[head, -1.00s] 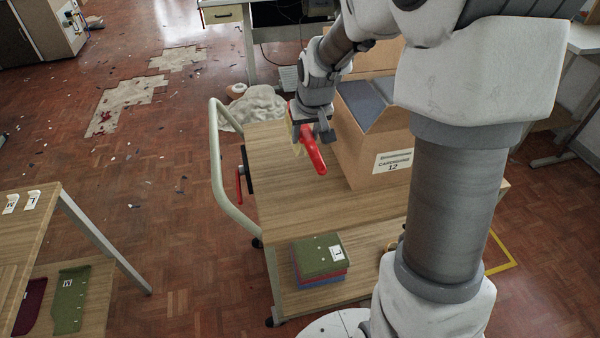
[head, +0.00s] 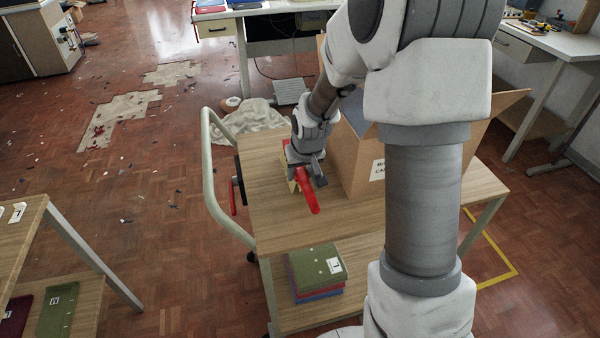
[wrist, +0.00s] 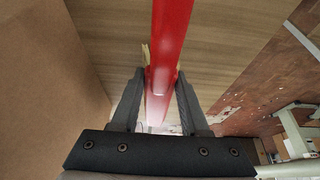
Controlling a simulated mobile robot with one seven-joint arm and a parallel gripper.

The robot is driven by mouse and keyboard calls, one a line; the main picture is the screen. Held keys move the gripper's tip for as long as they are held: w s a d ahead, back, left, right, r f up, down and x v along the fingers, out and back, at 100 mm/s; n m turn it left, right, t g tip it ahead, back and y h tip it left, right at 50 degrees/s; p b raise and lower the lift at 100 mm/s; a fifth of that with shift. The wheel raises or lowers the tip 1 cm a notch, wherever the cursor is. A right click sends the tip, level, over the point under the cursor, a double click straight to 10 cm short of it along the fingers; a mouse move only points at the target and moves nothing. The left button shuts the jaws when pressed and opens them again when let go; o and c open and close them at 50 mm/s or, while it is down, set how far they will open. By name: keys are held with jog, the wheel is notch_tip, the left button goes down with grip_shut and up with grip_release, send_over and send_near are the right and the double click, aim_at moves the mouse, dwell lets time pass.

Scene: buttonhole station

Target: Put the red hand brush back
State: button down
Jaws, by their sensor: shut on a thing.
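The red hand brush (head: 307,189) is in my gripper (head: 306,171), over the wooden top of the trolley (head: 275,220). Its red handle points toward the front of the trolley, and a strip of pale bristles shows at its left side. In the wrist view the red handle (wrist: 172,40) runs between the two dark fingers, which are shut on it. I cannot tell whether the brush touches the trolley top. A black bracket with a red part (head: 233,196) sits on the trolley's left side, by the push handle.
An open cardboard box (head: 352,155) stands on the trolley right beside my gripper. Folded green, red and blue cloths (head: 316,266) lie on the lower shelf. A pale cloth heap (head: 250,117) lies on the floor behind. The trolley top's front left is clear.

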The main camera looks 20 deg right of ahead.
jog(key=shift+s+f+b, duration=0.15)
jog(key=shift+f+b, duration=0.4)
jog(key=shift+f, duration=0.1)
jog(key=shift+c, duration=2)
grip_release()
jog(key=shift+f, duration=0.1)
